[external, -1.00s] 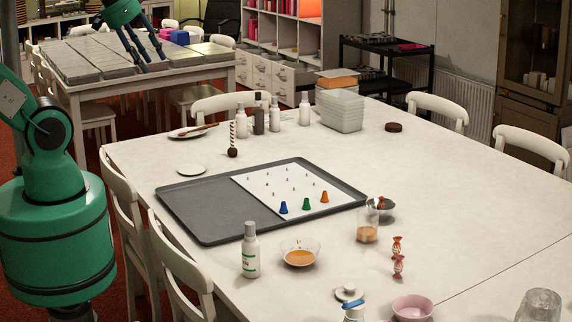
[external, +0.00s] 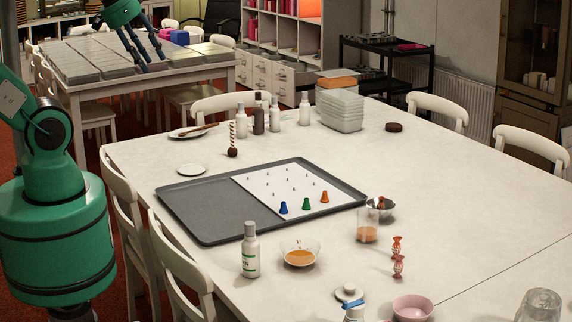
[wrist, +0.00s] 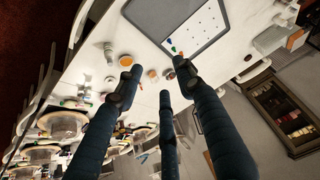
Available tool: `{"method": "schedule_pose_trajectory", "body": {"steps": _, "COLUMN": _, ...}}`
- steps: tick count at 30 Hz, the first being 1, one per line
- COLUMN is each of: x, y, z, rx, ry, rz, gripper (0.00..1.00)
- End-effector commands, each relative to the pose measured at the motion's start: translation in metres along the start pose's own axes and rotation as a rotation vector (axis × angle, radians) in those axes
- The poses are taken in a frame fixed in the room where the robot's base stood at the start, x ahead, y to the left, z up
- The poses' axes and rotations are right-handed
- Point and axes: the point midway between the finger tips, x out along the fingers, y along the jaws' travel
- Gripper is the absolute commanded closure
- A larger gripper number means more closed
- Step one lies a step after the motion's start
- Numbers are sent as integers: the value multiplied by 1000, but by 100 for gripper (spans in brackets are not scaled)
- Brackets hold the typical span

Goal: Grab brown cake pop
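The brown cake pop (external: 232,152) stands on the white table behind the grey tray, with its dark round head down and a striped stick pointing up. My gripper (external: 150,60) is high at the upper left in the external view, well above and apart from the cake pop. Its dark blue fingers are spread, with nothing between them. In the wrist view my gripper (wrist: 160,76) also shows its fingers apart and empty, over the tabletop. I cannot make out the cake pop in the wrist view.
The grey tray (external: 200,210) holds a white sheet with small coloured cones. A plate (external: 191,132), a small disc (external: 191,169) and several bottles stand near the cake pop. A white bottle (external: 250,252) and a glass bowl (external: 300,252) are in front. The right of the table is mostly clear.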

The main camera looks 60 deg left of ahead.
Motion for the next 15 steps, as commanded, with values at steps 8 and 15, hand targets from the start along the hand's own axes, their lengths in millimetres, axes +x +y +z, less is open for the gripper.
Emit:
{"method": "schedule_pose_trajectory", "body": {"steps": 8, "x": 4, "y": -2, "z": -8, "rx": -5, "ry": 9, "rz": -3, "gripper": 62}}
{"method": "schedule_pose_trajectory", "body": {"steps": 15, "x": 30, "y": -12, "z": -51, "rx": -33, "ry": 60, "rz": -16, "gripper": 62}}
